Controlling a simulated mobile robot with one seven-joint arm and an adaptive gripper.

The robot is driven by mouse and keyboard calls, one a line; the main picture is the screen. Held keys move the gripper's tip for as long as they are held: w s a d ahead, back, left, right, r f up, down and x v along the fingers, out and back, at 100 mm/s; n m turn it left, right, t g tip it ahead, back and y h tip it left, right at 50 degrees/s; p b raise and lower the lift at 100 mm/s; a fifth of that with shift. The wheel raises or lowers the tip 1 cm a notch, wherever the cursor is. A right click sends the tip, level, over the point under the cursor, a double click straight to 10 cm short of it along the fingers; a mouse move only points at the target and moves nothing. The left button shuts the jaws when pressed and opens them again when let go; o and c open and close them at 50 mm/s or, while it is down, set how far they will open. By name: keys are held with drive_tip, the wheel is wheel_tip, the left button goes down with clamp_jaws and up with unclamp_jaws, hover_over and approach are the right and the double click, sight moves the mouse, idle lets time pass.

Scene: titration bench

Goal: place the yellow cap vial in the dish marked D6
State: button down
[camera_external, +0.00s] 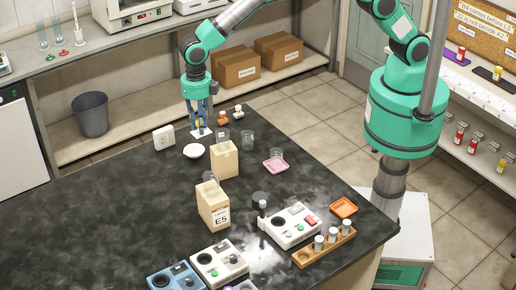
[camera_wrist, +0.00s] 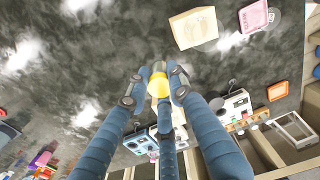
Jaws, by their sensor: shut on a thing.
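My gripper (camera_external: 198,117) points down over the far edge of the dark bench. Its blue fingers are closed around the yellow cap vial, whose yellow cap (camera_wrist: 158,84) shows between the fingertips in the wrist view. The fingers hide most of the vial's body. A white dish (camera_external: 194,151) sits on the bench just in front of my gripper. A pink dish (camera_external: 275,166) lies further right, and an orange dish (camera_external: 343,208) lies near the bench's right edge. I cannot read D6 on any dish.
Clear beakers (camera_external: 277,153) stand near the pink dish. Stirrer devices (camera_external: 290,225) and a wooden vial rack (camera_external: 323,246) fill the front right.

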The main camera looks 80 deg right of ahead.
drive_tip(key=w+d+m, duration=0.2)
drive_tip(key=w+d, duration=0.2)
drive_tip(key=d, duration=0.3)
drive_tip(key=w+d+m, duration=0.1)
drive_tip(key=w+d, duration=0.3)
drive_tip(key=d, duration=0.4)
hover_over(194, 153)
drive_tip(key=a, duration=0.1)
wheel_tip(194, 153, down, 10)
drive_tip(key=shift+s+a+f, duration=0.1)
drive_tip(key=shift+s+f, duration=0.2)
drive_tip(key=shift+f, duration=0.2)
drive_tip(key=shift+f, duration=3.15)
drive_tip(key=shift+f, duration=0.1)
drive_tip(key=shift+f, duration=1.75)
drive_tip(key=shift+f, duration=0.1)
